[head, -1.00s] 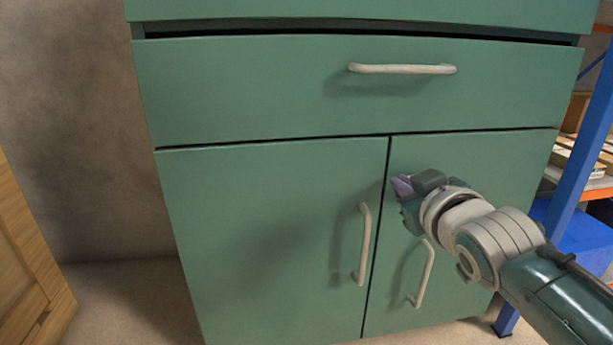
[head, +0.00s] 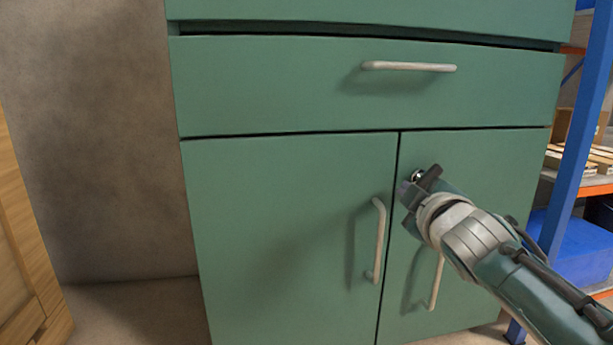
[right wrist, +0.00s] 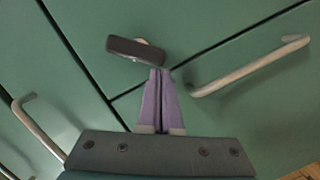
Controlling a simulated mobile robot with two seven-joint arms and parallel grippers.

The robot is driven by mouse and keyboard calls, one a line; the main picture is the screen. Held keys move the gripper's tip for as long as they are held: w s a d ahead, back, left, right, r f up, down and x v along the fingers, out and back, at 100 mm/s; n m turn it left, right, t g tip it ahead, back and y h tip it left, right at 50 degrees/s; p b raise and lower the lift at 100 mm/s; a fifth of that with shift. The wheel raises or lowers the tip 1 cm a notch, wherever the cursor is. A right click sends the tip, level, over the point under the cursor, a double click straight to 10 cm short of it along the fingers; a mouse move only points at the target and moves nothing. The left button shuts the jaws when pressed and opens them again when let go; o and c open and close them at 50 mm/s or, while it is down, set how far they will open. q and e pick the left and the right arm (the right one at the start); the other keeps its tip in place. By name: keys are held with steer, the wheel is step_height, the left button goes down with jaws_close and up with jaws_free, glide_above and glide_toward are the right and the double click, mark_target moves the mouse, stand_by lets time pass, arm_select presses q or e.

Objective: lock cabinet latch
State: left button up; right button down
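The green cabinet (head: 290,230) has two lower doors, and its latch (head: 430,177) is a dark bar on a silver pivot high on the right door. The latch also shows in the right wrist view (right wrist: 128,46), lying nearly level, slightly tilted. My right gripper (head: 405,189) is just beside the latch in the head view. In the right wrist view its purple fingers (right wrist: 160,74) are together, with nothing seen between them. Their tips are right by the latch's right end; I cannot tell whether they touch it. My left gripper is not in view.
The left door handle (head: 379,240) and right door handle (head: 437,282) stand out close to my right arm. A drawer handle (head: 410,66) is above. A blue shelf post (head: 575,140) stands at the right, and a wooden piece (head: 25,270) at the left.

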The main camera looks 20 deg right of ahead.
steer(key=shift+d+f+n+b, duration=0.25)
steer(key=shift+f+n+b, duration=0.25)
steer(key=shift+b, duration=0.15)
steer(key=shift+d+f, duration=0.1)
steer(key=shift+s+d+f+b, duration=0.15)
steer(key=shift+f+b, duration=0.15)
steer(key=shift+b, duration=0.15)
steer(key=shift+d+f, duration=0.25)
stand_by(0.6)
steer(key=p+v, duration=0.4)
steer(key=v, duration=0.6)
steer(key=shift+p, duration=0.4)
